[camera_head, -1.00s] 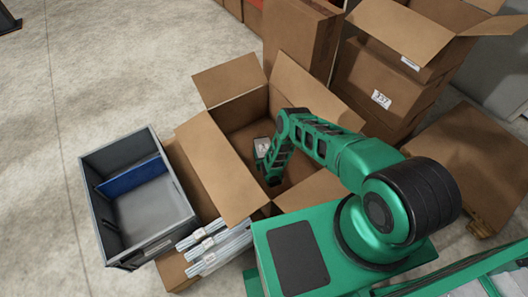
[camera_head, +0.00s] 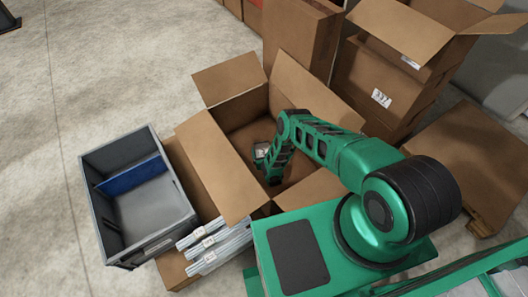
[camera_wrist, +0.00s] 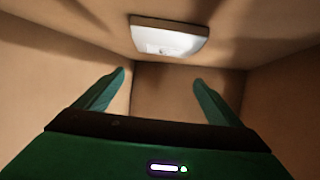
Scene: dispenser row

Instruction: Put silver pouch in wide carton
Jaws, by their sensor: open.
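The wide carton (camera_head: 215,165) stands open with its flaps spread, in the middle of the head view. The silver pouch (camera_wrist: 168,40) lies inside it, pale and flat, against a brown carton surface beyond my fingertips in the wrist view. In the head view only a small part of the pouch (camera_head: 261,150) shows beside my gripper. My gripper (camera_wrist: 160,77) reaches down into the carton with its fingers apart. Nothing is between them, and the pouch is clear of both fingers.
A grey bin (camera_head: 153,211) with a blue divider (camera_head: 132,177) stands left of the carton. Several silver packs (camera_head: 218,246) are stacked in front of it. A tall box (camera_head: 300,38) and another open carton (camera_head: 405,45) stand behind. Carton walls surround my gripper closely.

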